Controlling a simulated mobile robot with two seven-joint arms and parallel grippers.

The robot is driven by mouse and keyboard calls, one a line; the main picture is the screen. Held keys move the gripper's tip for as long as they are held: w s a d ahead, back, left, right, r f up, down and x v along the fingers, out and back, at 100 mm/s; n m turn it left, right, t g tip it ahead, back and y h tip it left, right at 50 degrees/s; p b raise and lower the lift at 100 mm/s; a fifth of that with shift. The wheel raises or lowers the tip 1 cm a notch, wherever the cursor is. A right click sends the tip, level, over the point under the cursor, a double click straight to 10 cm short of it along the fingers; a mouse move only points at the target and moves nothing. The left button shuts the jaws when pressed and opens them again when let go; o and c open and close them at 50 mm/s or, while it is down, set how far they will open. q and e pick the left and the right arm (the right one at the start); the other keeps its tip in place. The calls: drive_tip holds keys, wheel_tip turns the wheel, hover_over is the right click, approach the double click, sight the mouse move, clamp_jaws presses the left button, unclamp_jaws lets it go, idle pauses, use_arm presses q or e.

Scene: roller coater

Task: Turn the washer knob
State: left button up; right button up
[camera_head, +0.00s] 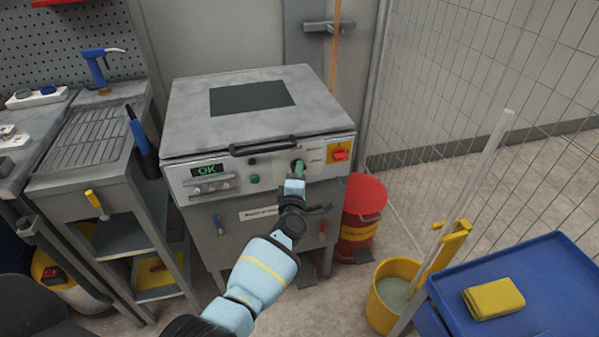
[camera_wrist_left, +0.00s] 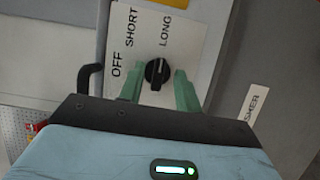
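The washer is the grey cabinet (camera_head: 200,235) with a flat lid and a pale control panel (camera_head: 222,182), whose display reads OK. In the left wrist view the washer knob (camera_wrist_left: 158,73) is round and black with a white line, on a plate labelled OFF, SHORT and LONG. My left gripper (camera_head: 298,166) is at the panel's right half and hides the knob in the head view. In the left wrist view its two green fingers (camera_wrist_left: 158,90) stand apart on either side of the knob, with a gap visible on each side. My right gripper is not in view.
A red switch on a yellow plate (camera_head: 341,153) is just right of my gripper. A red bin (camera_head: 366,198) stands beside the washer. A yellow bucket (camera_head: 381,312) and a blue cart (camera_head: 560,263) are at the right. A grey workbench (camera_head: 62,188) is at the left.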

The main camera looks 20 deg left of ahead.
use_arm(q)
drive_tip(key=p+v, duration=0.1)
drive_tip(key=v, duration=0.5)
drive_tip(key=shift+s+p, duration=0.35)
idle(0.3)
